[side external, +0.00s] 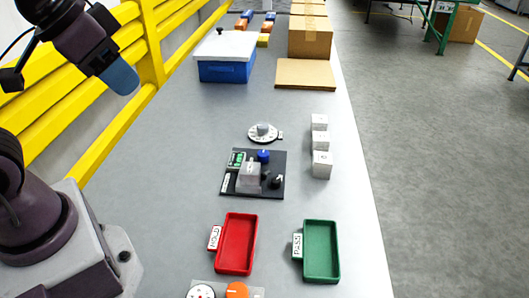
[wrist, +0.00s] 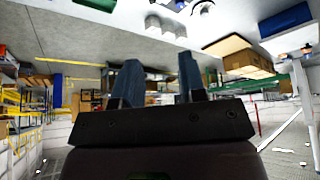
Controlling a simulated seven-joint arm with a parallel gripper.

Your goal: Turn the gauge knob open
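A black plate (side external: 233,189) lies mid-table in the side view. It carries a small green display (side external: 236,160), a grey block (side external: 249,177), a blue knob (side external: 263,155) and a black knob (side external: 278,181). Behind it is a round white dial (side external: 263,133) with a grey knob in its middle. At the front edge, partly cut off, an orange knob (side external: 237,290) sits beside a white round dial (side external: 201,292). I cannot tell which is the gauge knob. My gripper (side external: 122,78) is raised at upper left, far from all of them. In the wrist view its two blue fingers (wrist: 160,82) stand apart with nothing between them.
Red (side external: 236,244) and green (side external: 321,250) trays lie in front of the plate. Several white cubes (side external: 321,165) stand to its right. A blue box with a white lid (side external: 226,68) and cardboard boxes (side external: 310,38) are farther back. A yellow rail (side external: 152,45) runs along the left.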

